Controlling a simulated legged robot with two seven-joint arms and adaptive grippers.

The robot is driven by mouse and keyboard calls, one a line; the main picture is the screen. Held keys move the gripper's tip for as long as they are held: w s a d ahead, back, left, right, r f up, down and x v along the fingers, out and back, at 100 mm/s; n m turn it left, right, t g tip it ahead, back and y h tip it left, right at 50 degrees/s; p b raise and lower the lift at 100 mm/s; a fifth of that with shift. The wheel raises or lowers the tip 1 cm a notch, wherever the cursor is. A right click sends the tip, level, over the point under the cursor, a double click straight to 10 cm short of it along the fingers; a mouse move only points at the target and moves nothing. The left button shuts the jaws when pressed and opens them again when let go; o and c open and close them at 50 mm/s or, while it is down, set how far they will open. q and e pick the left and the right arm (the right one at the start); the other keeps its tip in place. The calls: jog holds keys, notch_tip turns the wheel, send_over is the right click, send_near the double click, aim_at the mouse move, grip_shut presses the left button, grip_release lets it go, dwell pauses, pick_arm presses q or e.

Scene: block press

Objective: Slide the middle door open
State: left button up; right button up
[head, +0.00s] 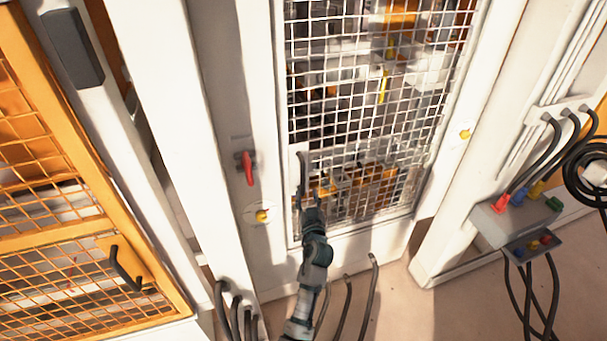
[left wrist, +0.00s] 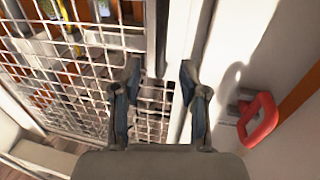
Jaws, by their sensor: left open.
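The middle door (head: 365,120) is a white-framed panel with white wire mesh, and its mesh also shows in the left wrist view (left wrist: 80,70). A slim grey upright handle (head: 303,165) sits at the door's left edge. My left gripper (head: 311,192) reaches up from below to the lower part of this handle. In the left wrist view my left gripper (left wrist: 160,78) has its two fingers spread apart in front of the door's edge. I cannot tell whether the fingers touch the handle. My right gripper is not in view.
A red lever (head: 247,167) is on the white post left of the door, and it also shows in the wrist view (left wrist: 257,120). A yellow mesh door (head: 70,236) stands at left. A cable box (head: 515,220) is at right. Several dark hoses (head: 345,300) rise in front.

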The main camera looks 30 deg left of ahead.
aim_at(303, 179)
pick_arm(q)
jog(key=p+x, duration=0.1)
jog(key=x, duration=0.9)
jog(key=shift+a+f, duration=0.15)
grip_shut()
